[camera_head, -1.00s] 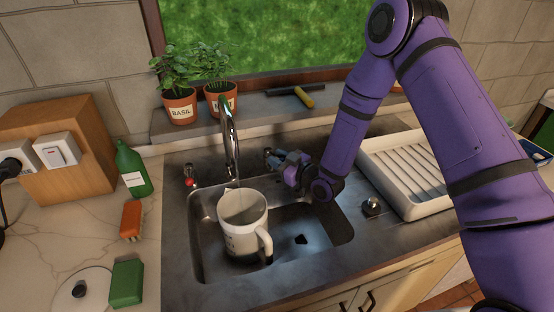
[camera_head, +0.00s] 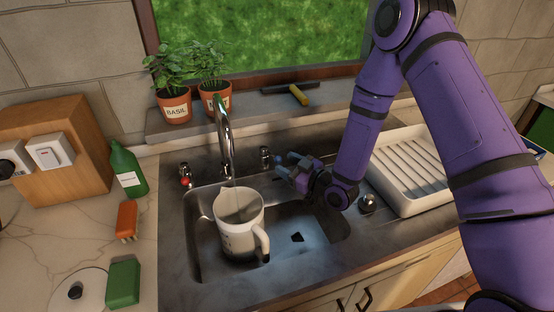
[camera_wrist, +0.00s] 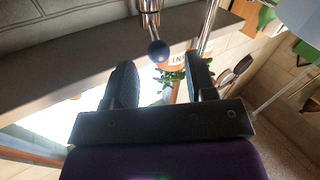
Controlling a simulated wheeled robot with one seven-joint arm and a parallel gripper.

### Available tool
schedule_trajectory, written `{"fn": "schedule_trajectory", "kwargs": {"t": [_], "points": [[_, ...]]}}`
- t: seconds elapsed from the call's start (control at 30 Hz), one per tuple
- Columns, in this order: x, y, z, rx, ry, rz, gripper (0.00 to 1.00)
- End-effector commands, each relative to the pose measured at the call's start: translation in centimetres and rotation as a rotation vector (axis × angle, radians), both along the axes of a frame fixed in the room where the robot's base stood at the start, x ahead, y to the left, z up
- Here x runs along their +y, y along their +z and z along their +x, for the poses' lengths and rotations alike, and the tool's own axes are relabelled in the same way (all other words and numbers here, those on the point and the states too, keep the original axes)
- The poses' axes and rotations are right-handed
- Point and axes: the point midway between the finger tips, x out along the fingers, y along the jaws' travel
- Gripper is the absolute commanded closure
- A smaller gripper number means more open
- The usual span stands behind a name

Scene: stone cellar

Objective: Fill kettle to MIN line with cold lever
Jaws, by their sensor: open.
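The white kettle (camera_head: 232,238), lidless, stands upright in the sink basin (camera_head: 335,238) under the curved chrome tap (camera_head: 228,150). A thin pale streak below the spout looks like water running into it. The level and MIN line cannot be made out. The cold lever (camera_head: 265,155) stands right of the tap; its blue ball (camera_wrist: 158,51) shows in the wrist view. The red-knobbed lever (camera_head: 186,181) is left of the tap. My gripper (camera_head: 284,166) is open and empty, just right of the cold lever and apart from it. Its fingers (camera_wrist: 160,85) point towards the ball.
A drying rack (camera_head: 410,170) stands on the right, beside a chrome knob (camera_head: 368,203). Basil pots (camera_head: 177,108) and a yellow-handled tool (camera_head: 299,95) are on the sill. A green bottle (camera_head: 128,170), orange brush (camera_head: 126,220) and green sponge (camera_head: 123,282) are on the left counter.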

Motion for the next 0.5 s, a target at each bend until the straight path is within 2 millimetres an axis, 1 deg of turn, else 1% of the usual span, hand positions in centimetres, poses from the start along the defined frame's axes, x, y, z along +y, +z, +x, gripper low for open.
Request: {"fn": "schedule_trajectory", "kwargs": {"t": [0.03, 0.1, 0.23, 0.33, 0.5], "points": [[-0.8, -0.1, -0.6, 0.003, -0.001, -0.001, 0.49], [-1.7, 0.0, -1.4, 0.002, -0.001, -0.001, 0.49], [-2.9, 0.0, -2.6, 0.001, 0.000, -0.001, 0.49], [-3.4, 0.0, -3.2, 0.002, 0.001, 0.000, 0.49], [-3.7, 0.0, -3.5, 0.001, 0.002, 0.000, 0.49]]}}
